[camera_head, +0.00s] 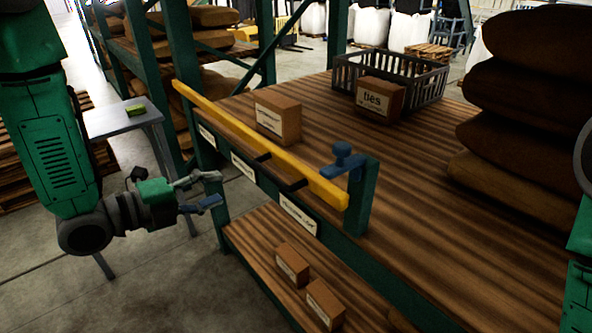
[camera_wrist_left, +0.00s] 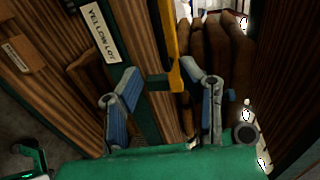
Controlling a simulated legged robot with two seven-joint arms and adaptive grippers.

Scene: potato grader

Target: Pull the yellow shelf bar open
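The yellow shelf bar (camera_head: 262,146) runs diagonally along the front edge of the wooden shelf in the head view, with dark brackets (camera_head: 294,185) on its lower part. A blue knob or latch (camera_head: 343,160) sits on a green post by its near end. My left gripper (camera_head: 218,189) is open and empty, in front of the shelf edge and below the bar. In the left wrist view, part of the yellow bar (camera_wrist_left: 171,45) shows beyond the open fingers (camera_wrist_left: 160,74); no contact is visible. My right gripper is out of view.
A cardboard box (camera_head: 278,117), a black crate (camera_head: 425,82) and stacked brown sacks (camera_head: 515,100) rest on the shelf top. Small boxes (camera_head: 292,264) lie on the lower shelf. A small grey table (camera_head: 118,122) stands behind my left arm. Open floor lies at lower left.

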